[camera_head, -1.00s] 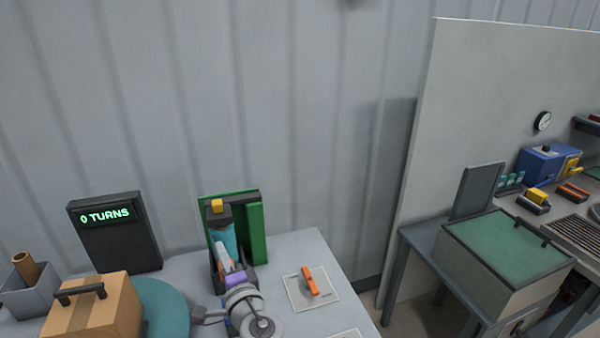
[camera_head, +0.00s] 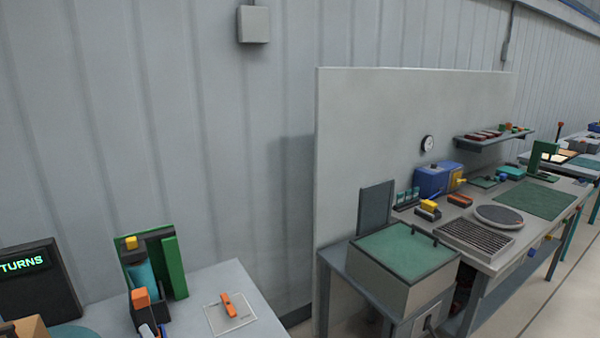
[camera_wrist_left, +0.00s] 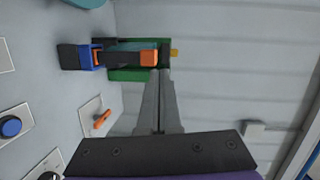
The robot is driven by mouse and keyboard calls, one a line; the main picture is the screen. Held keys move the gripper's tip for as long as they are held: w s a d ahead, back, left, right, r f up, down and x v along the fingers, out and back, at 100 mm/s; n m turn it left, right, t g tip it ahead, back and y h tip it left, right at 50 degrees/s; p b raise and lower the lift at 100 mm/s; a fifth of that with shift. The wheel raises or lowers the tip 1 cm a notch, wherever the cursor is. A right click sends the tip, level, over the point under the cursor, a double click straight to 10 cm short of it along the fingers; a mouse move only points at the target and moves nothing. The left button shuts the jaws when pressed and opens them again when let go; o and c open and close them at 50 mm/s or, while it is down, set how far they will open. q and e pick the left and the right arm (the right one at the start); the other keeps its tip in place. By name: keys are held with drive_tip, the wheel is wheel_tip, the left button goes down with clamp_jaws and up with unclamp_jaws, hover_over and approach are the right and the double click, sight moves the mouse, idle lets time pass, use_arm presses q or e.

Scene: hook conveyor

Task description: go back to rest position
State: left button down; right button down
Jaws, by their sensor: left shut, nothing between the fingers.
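My left gripper (camera_wrist_left: 160,74) shows in the left wrist view with its two grey fingers together, nothing between them. Its tips lie in front of a green-backed fixture (camera_wrist_left: 129,74), but I cannot tell if they touch it. In the head view the fixture (camera_head: 173,268) stands at the back of a grey table, with a teal cylinder (camera_head: 141,273), a yellow block (camera_head: 131,242) and an orange block (camera_head: 140,298). My right gripper is not in view.
An orange switch on a white plate (camera_head: 229,312) is right of the fixture. A dark "TURNS" display (camera_head: 35,285) stands at the left. A grey box with a green top (camera_head: 407,252) and a workbench stand right, beyond a floor gap. A blue button (camera_wrist_left: 11,127) shows in the wrist view.

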use_arm(q)
drive_tip(key=s+f+n+g+h, duration=0.4)
drive_tip(key=s+f, duration=0.3)
drive_tip(key=f, duration=0.3)
drive_tip(key=s+d+f+n+g+h, duration=0.1)
drive_tip(key=s+d+f+n+h, duration=0.1)
drive_tip(key=s+d+f+h, duration=0.1)
drive_tip(key=s+d+f+n+g+h, duration=0.1)
drive_tip(key=s+d+f+n+h, duration=0.1)
drive_tip(key=s+d+f+h, duration=0.2)
drive_tip(key=s+d, duration=0.2)
drive_tip(key=d, duration=0.2)
drive_tip(key=shift+d+h, duration=0.15)
drive_tip(key=shift+h, duration=0.15)
drive_tip(key=shift+s, duration=0.1)
